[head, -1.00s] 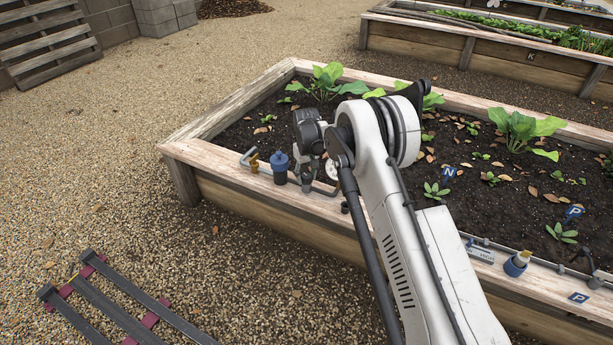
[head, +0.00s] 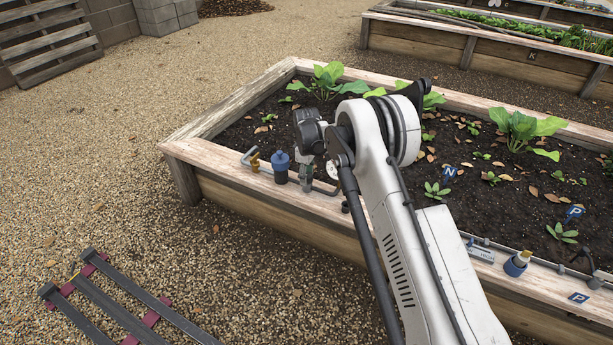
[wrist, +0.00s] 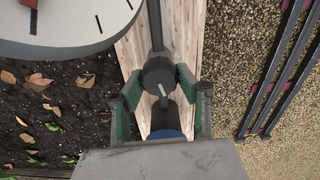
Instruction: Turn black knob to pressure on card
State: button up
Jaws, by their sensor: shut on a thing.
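The black knob (wrist: 159,74), with a pale mark line, sits on the pipework in the wrist view. My gripper (wrist: 160,84) has its green-lined fingers on either side of it and is shut on it. In the head view my gripper (head: 306,172) points down over the bed's near rim and hides the knob. A round white gauge (wrist: 68,22) with black ticks and a red part is cut off at the wrist view's top left. Its face shows only partly in the head view (head: 332,170). A small pale card or plate (head: 481,254) lies on the rim; its print is unreadable.
A blue-capped fitting (head: 280,166) and a brass fitting (head: 254,162) stand left of my gripper on the wooden rim (head: 215,160). Another blue fitting (head: 517,263) stands far right. Plants grow in the soil. Gravel in front is open, with dark rails (head: 120,305) at lower left.

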aim_at(307, 175)
dwell(0.5)
jog(key=o, duration=1.1)
jog(key=shift+o, duration=0.2)
jog(key=shift+r, duration=0.1)
notch_tip(307, 175, up, 12)
